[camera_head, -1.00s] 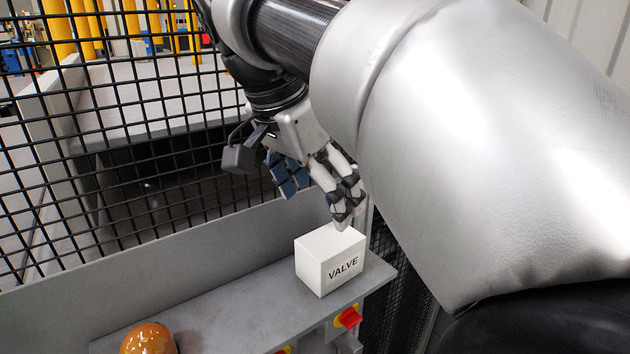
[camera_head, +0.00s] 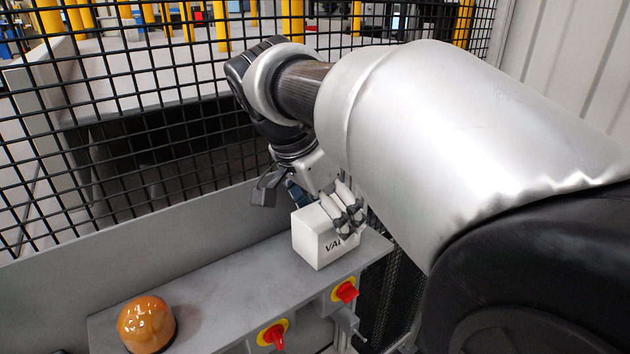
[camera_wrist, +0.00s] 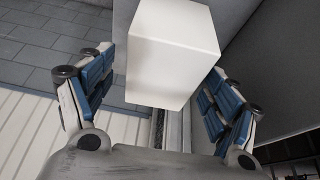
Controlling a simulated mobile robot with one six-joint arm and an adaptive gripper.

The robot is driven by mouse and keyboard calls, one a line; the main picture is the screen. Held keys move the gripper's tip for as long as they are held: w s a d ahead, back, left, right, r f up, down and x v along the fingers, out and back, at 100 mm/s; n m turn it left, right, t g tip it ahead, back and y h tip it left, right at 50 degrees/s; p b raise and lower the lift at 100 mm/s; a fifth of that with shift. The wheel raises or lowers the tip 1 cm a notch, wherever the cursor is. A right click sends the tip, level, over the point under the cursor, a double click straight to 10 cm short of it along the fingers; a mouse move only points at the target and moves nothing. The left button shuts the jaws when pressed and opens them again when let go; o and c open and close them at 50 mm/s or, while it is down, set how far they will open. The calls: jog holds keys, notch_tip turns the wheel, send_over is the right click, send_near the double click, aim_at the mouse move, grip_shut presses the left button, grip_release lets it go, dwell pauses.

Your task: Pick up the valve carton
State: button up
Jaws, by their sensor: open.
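The valve carton (camera_head: 318,243) is a white box with "VALVE" printed on its front, standing upright on the grey shelf (camera_head: 225,297) near its right end. In the wrist view the carton (camera_wrist: 172,55) shows as a plain white block between the two blue-padded fingers. My gripper (camera_wrist: 158,100) is open, with a finger on each side of the carton. In the head view my gripper (camera_head: 328,207) is at the carton, one finger in front of it and partly hiding the lettering. The other finger is mostly hidden behind the carton. I cannot tell whether either finger touches it.
An orange dome lamp (camera_head: 146,324) sits on the shelf at the left. Red rotary switches on yellow plates (camera_head: 344,292) are on the shelf's front face. A black wire mesh fence (camera_head: 150,150) stands behind. The shelf between lamp and carton is clear.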

jog(key=x, duration=0.4)
jog(key=shift+w+f, duration=0.15)
jog(key=shift+f, duration=0.15)
jog(key=shift+f, duration=0.25)
jog(key=shift+c, duration=0.4)
jog(key=c, duration=1.3)
